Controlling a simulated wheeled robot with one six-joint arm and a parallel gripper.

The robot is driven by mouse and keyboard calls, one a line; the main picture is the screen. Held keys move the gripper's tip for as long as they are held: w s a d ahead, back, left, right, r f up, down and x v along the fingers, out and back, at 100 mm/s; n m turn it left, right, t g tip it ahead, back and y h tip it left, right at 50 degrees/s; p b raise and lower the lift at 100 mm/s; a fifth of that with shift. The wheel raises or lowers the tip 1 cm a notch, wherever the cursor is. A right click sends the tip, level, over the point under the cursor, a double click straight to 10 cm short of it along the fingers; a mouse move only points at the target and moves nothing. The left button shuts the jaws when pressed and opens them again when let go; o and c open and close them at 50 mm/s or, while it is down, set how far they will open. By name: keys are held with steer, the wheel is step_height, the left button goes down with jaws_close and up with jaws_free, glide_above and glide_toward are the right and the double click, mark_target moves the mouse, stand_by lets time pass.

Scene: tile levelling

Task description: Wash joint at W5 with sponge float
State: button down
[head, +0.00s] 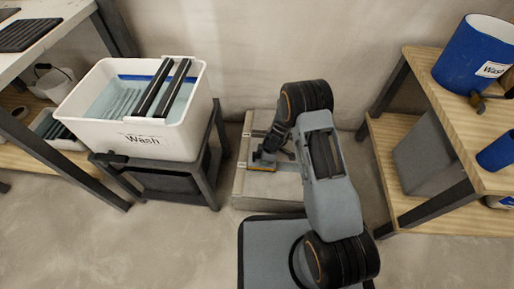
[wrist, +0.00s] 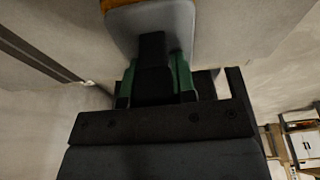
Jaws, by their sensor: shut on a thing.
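My gripper (head: 272,146) reaches down over the low tiled slab (head: 270,191) in the head view. In the wrist view, the green-padded fingers of my gripper (wrist: 156,78) are shut on the black handle of the sponge float (wrist: 165,25). The float has a grey plate with an orange sponge edge. In the head view the sponge float (head: 265,164) is low over the slab's upper face, and I cannot tell whether it touches. The W5 joint cannot be picked out; my arm covers part of the slab, and its small edge marks are unreadable.
A white Wash tub (head: 133,135) with water and dark rollers stands on a dark stand (head: 205,170) to the left. A wooden shelf unit (head: 440,95) with a blue Wash bucket (head: 465,50) and grey bin (head: 430,155) stands right. The wall is close behind the slab.

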steer(key=shift+w+a, duration=0.2)
steer(key=shift+a, duration=1.2)
steer(key=shift+d+f+b, duration=0.15)
steer(key=shift+d+b, duration=0.15)
steer(key=shift+b, duration=0.15)
steer(key=shift+s+d+b, duration=0.2)
steer(key=shift+d+b, duration=0.35)
steer(key=shift+d, duration=0.45)
steer(key=shift+s+d+b, duration=0.15)
steer(key=shift+d+b, duration=0.4)
steer(key=shift+d, duration=0.45)
steer(key=shift+w+a, duration=0.15)
steer(key=shift+a, duration=0.95)
steer(key=shift+w+a, duration=0.15)
steer(key=shift+a, duration=0.9)
steer(key=shift+a+r, duration=0.2)
steer(key=shift+r, duration=0.15)
steer(key=shift+a+p+v, duration=0.25)
steer(key=shift+p+v, duration=0.35)
steer(key=shift+v, duration=0.65)
steer(key=shift+a+p+v, duration=0.25)
steer(key=shift+p+v, duration=0.3)
steer(key=shift+v, duration=0.7)
steer(key=shift+a+p+v, duration=0.25)
steer(key=shift+p+v, duration=0.35)
steer(key=shift+v, duration=0.65)
steer(key=shift+w+r, duration=0.15)
steer(key=shift+r, duration=0.05)
